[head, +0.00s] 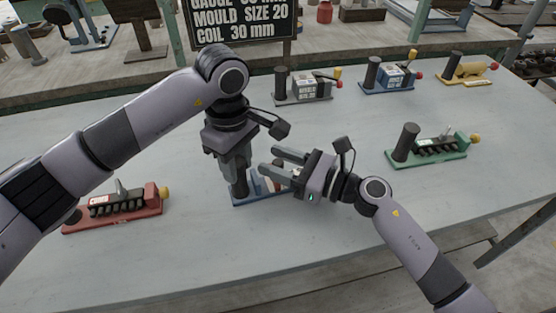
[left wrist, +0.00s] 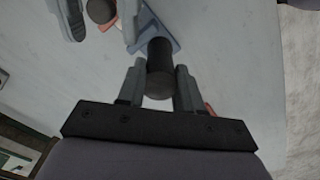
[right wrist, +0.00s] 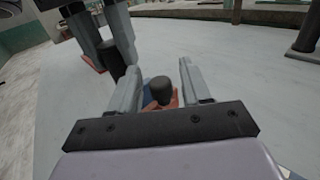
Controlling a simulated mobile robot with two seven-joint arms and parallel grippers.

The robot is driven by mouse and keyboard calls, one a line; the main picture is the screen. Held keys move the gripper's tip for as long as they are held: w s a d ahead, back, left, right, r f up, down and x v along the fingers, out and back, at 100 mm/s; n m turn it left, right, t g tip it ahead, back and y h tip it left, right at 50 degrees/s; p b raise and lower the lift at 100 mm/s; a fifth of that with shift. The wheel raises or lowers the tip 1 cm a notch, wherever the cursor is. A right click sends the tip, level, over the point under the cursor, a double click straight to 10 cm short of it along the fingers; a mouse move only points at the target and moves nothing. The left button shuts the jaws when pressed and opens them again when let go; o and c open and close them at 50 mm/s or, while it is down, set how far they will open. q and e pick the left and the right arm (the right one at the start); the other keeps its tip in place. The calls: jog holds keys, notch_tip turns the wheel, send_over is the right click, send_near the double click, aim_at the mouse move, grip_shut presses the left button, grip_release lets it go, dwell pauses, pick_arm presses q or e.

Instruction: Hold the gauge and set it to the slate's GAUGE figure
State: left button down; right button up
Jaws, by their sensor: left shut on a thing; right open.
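The slate (head: 243,22) stands at the back of the head view; its top line, with the GAUGE figure, is cut off by the frame edge. The lines MOULD SIZE 20 and COIL 30 mm are readable. A gauge with a blue base (head: 246,201) lies on the table in front of me, mostly hidden by my grippers. My left gripper (head: 237,178) is shut on its upright black handle (left wrist: 160,68). My right gripper (head: 271,162) is open over the gauge's other end. In the right wrist view a dark round knob (right wrist: 162,91) appears between its fingers; contact cannot be told.
Similar devices stand around: red (head: 112,210) at left, green (head: 440,152) at right, and grey (head: 305,92), blue (head: 390,80) and yellow (head: 468,70) along the back. The table (head: 330,235) is clear in front of the gauge.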

grip_shut()
jog(key=shift+w+d, duration=0.25)
jog(key=shift+d, duration=0.55)
jog(key=shift+w+d, duration=0.3)
jog(key=shift+d, duration=0.55)
jog(key=shift+w+d, duration=0.25)
jog(key=shift+d, duration=0.55)
grip_release()
jog(key=shift+s, duration=0.1)
jog(key=v, duration=1.1)
jog(key=shift+s+d+r, duration=0.1)
jog(key=shift+d, duration=0.3)
